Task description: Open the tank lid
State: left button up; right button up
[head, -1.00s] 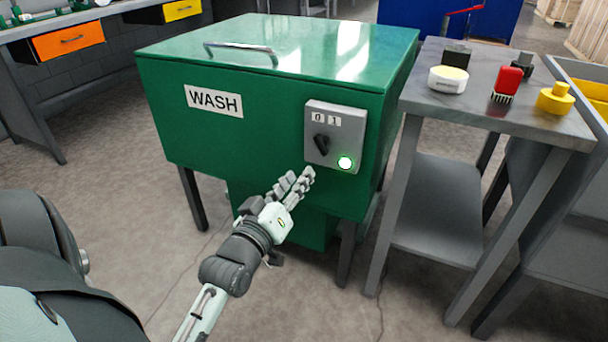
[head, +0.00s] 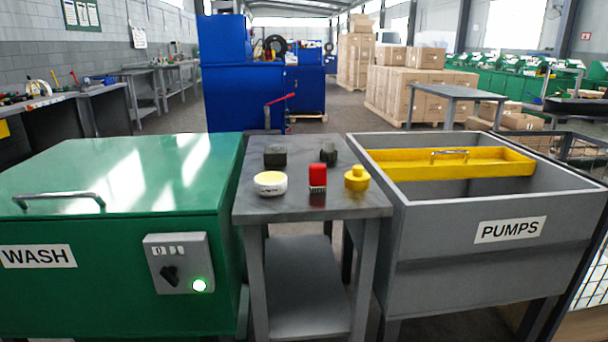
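The green tank (head: 90,300) labelled WASH (head: 38,256) stands at the left in the head view. Its flat green lid (head: 140,165) lies shut on top. A metal bar handle (head: 60,195) is fixed near the lid's front edge. A grey switch box (head: 188,248) sits on the tank's front with a black knob (head: 170,275), apparently tilted, and a lit pale green lamp (head: 199,285). The tank's left end is cut off by the picture edge. Neither of my grippers is in view.
A grey table (head: 345,203) right of the tank bears a white-and-yellow round part (head: 270,183), a red part (head: 317,178), a yellow part (head: 357,178) and two dark parts. Farther right stands an open grey PUMPS bin (head: 430,260) with a yellow tray (head: 470,167).

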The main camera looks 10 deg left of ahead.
aim_at(165, 175)
jog(key=u, duration=1.6)
jog(key=i+j+z, duration=0.2)
jog(key=k+j, duration=0.05)
